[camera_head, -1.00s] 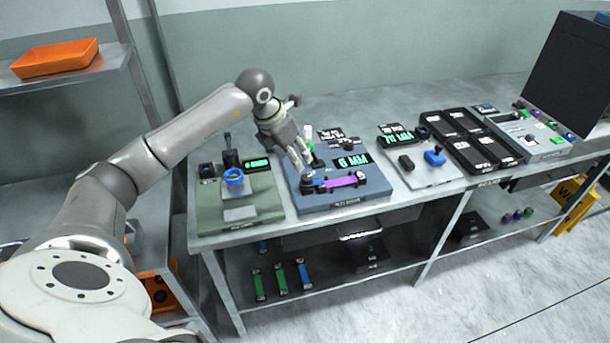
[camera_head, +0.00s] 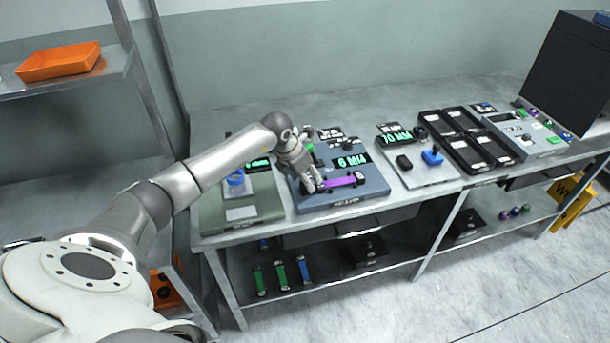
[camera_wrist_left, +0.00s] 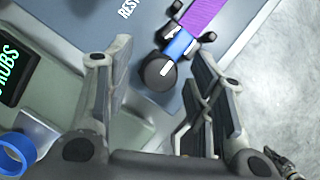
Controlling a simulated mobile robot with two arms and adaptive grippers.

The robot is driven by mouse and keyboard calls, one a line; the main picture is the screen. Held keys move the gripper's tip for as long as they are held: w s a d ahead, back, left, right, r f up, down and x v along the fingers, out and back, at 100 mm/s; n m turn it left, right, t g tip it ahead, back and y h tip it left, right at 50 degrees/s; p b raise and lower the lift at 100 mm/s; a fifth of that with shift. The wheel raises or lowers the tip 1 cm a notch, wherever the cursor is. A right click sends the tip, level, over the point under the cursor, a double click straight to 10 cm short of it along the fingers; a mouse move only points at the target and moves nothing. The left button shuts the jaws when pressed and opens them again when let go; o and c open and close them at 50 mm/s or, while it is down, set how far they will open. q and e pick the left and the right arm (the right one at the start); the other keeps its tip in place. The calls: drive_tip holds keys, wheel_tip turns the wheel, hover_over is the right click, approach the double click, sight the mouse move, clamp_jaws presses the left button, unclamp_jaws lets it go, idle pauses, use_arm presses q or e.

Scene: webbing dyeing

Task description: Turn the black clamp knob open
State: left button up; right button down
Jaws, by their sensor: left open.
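The black clamp knob (camera_wrist_left: 157,71) shows in the left wrist view as a round black disc with a white mark. It sits at the end of a strip with a blue part (camera_wrist_left: 179,43) and a purple part (camera_wrist_left: 207,14), on a blue-grey station (camera_head: 345,199). My left gripper (camera_head: 311,184) is over the near left of this station in the head view and mostly hides the knob there. In the left wrist view its open fingers lie on both sides of the knob, with nothing held. Whether they touch it cannot be told. My right gripper is out of view.
A green station (camera_head: 258,211) with a blue ring (camera_head: 236,179) stands to the left. A pale station (camera_head: 427,176) with a blue part and black trays (camera_head: 462,155) stand to the right. Small black posts (camera_wrist_left: 206,37) flank the strip near the knob.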

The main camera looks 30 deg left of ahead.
use_arm(q)
drive_tip(key=shift+c, duration=0.4)
drive_tip(key=c, duration=1)
drive_tip(key=shift+o, duration=0.2)
